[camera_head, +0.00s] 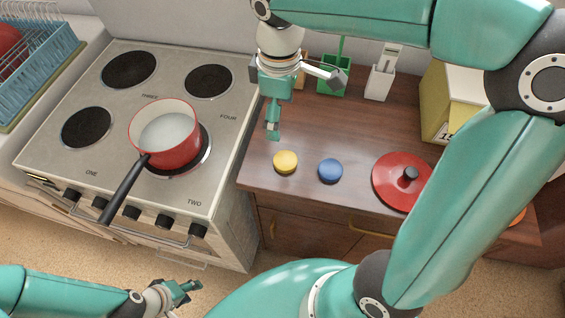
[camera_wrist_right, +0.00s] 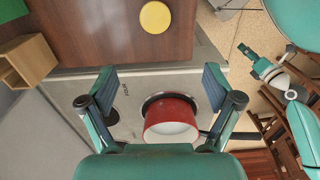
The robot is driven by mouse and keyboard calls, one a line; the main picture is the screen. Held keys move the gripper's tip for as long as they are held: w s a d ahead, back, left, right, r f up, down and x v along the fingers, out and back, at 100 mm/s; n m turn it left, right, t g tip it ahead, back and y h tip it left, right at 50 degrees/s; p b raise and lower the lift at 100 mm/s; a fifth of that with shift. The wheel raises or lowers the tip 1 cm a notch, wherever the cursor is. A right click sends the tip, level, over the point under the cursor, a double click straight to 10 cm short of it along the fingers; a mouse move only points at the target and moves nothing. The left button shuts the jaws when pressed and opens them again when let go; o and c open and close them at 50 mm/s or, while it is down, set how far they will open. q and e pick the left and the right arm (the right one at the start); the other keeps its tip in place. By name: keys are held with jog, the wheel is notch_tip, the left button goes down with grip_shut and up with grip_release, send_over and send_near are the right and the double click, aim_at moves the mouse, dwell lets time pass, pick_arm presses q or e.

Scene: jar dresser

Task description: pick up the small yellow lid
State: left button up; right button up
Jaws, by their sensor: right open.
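The small yellow lid (camera_head: 285,161) lies flat on the brown dresser top, left of a blue lid (camera_head: 330,171). It also shows at the top of the right wrist view (camera_wrist_right: 155,17). My right gripper (camera_head: 273,131) hangs above the dresser, just up and left of the yellow lid in the head view. In the wrist view its two fingers (camera_wrist_right: 160,74) are spread with nothing between them. My left gripper (camera_head: 186,290) is low in front of the stove, away from the dresser. Its finger opening is too small to judge.
A red pot (camera_head: 170,152) stands on the stove (camera_head: 80,155), left of the dresser. A large red lid (camera_head: 390,182) lies right of the blue lid. A green holder (camera_head: 334,84), a white holder (camera_head: 379,84) and a yellow-and-white box (camera_head: 437,103) stand behind.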

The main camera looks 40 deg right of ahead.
send_over(285, 159)
jog(key=f, duration=1.1)
jog(key=shift+s+a+f, duration=0.15)
jog(key=shift+s+a, duration=0.05)
jog(key=shift+a, duration=0.15)
jog(key=f, duration=0.4)
jog(key=shift+d, duration=0.4)
jog(key=shift+w+f, duration=0.1)
jog(key=shift+f, duration=0.5)
jog(key=c, duration=1)
jog(key=shift+r, duration=0.2)
